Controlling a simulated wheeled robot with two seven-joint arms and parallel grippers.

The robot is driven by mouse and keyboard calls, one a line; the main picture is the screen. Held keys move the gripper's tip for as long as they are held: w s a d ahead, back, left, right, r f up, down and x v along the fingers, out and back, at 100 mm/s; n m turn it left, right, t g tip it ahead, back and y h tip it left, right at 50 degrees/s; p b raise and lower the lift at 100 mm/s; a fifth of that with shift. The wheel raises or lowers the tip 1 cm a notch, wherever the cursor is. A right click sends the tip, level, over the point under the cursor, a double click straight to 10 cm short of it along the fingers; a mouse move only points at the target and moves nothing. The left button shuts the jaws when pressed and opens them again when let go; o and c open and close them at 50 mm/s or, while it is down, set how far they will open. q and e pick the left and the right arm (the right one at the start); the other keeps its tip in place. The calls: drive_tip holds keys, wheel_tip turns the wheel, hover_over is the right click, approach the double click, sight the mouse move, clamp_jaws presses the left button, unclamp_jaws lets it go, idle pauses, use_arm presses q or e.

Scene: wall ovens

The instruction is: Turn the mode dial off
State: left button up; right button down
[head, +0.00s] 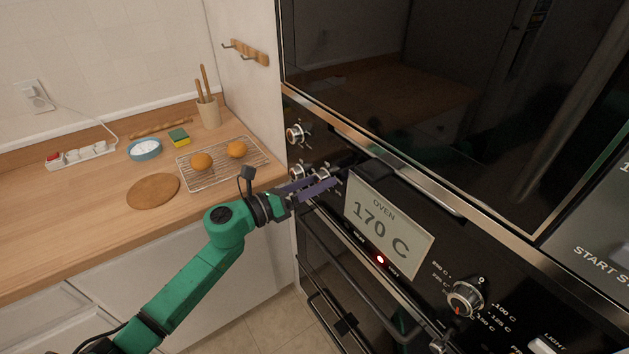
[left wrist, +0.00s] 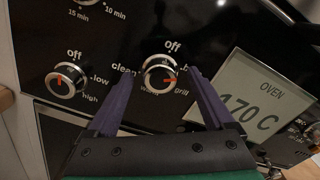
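The mode dial (left wrist: 160,76) is a silver knob with a red pointer, on the black oven panel. Its marks include off at the top, clean at left and grill at right; the red pointer points right, near grill, not at off. My left gripper (left wrist: 161,88) is open, with its two purple fingers on either side of the dial in the left wrist view; I cannot tell if they touch it. In the head view the left gripper (head: 327,183) reaches the panel beside the display, and partly covers the dial (head: 323,172). My right gripper is not in view.
Another dial (left wrist: 66,80), marked off, low and high, sits left of the mode dial. A timer dial (head: 295,133) is above. The oven display (head: 388,226) reads 170 C. A temperature dial (head: 465,299) is at right. A counter with a rack (head: 222,165) of buns is left.

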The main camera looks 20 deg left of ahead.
use_arm(q)
drive_tip(key=c, duration=1.2)
drive_tip(key=shift+n, duration=0.3)
drive_tip(key=shift+n+p, duration=0.3)
drive_tip(key=shift+n, duration=0.3)
drive_tip(key=n+p, duration=0.1)
drive_tip(key=n, duration=0.3)
drive_tip(key=shift+r, duration=0.15)
drive_tip(key=n+p, duration=0.2)
drive_tip(key=n, duration=0.2)
drive_tip(key=shift+n+p, duration=0.4)
drive_tip(key=shift+n, duration=0.6)
